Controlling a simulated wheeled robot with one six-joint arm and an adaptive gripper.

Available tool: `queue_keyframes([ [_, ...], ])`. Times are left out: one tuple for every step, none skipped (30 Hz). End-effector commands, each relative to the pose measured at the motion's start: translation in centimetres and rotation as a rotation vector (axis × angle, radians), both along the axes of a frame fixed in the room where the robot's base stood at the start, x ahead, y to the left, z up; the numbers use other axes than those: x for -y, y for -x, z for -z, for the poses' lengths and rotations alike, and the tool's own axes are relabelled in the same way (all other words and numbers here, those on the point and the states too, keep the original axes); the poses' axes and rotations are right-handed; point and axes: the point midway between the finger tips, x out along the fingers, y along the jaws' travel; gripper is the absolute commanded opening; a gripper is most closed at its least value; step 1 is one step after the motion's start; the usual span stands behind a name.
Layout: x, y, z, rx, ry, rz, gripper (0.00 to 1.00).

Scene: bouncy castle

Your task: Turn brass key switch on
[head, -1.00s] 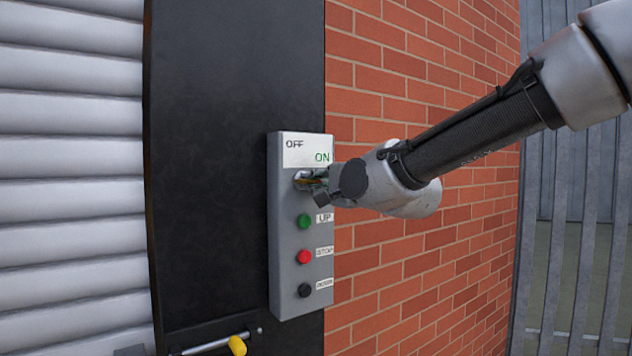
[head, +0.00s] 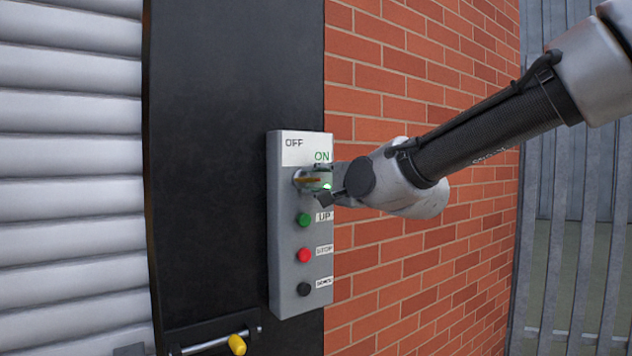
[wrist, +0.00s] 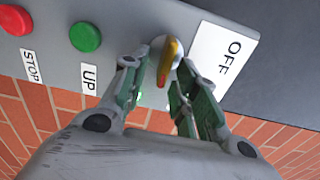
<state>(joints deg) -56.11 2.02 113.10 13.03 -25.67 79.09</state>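The brass key switch (head: 310,181) sits on the grey control box (head: 286,235), below the OFF and ON labels. Its brass handle lies about level, pointing right, on the side of the ON label. A small green light glows beside it. In the wrist view the brass key (wrist: 168,62) stands between my fingertips, closer to the right-hand finger. My gripper (head: 326,190) is just right of the key in the head view. Its fingers are apart, with gaps beside the key in the wrist view (wrist: 156,78), so it is open.
A green UP button (head: 304,220), a red STOP button (head: 304,255) and a black button (head: 304,289) sit below the key. A yellow-ended handle (head: 237,345) is lower left. A brick wall (head: 400,270) is right of the box, a white shutter (head: 70,200) left.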

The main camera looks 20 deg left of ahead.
Motion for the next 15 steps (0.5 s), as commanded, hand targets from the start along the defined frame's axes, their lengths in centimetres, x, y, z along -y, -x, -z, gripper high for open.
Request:
queue_keyframes([
  [0.7,0.6,-0.1,0.001,-0.001,0.000,0.29],
  [1.2,1.0,-0.1,0.001,-0.001,-0.001,0.29],
  [1.9,1.6,-0.1,0.000,-0.001,-0.001,0.29],
  [2.4,2.1,-0.1,0.001,-0.002,-0.001,0.29],
  [3.0,2.5,-0.1,0.001,-0.001,-0.001,0.29],
  [3.7,3.1,-0.1,0.000,-0.001,-0.001,0.29],
  [4.3,3.5,-0.1,0.000,-0.001,-0.001,0.29],
  [4.8,3.9,-0.1,0.001,-0.002,-0.001,0.29],
  [5.4,4.5,-0.1,0.000,-0.001,0.000,0.29],
  [5.9,4.8,0.0,0.000,-0.001,0.000,0.29],
  [6.3,5.2,0.0,0.000,-0.001,0.000,0.29],
  [6.8,5.6,0.0,0.001,-0.001,0.000,0.29],
  [7.1,5.8,-0.1,0.000,-0.001,0.000,0.29],
  [7.4,6.1,0.0,-0.001,-0.001,0.000,0.29],
  [7.7,6.3,0.0,-0.001,-0.001,0.000,0.29],
])
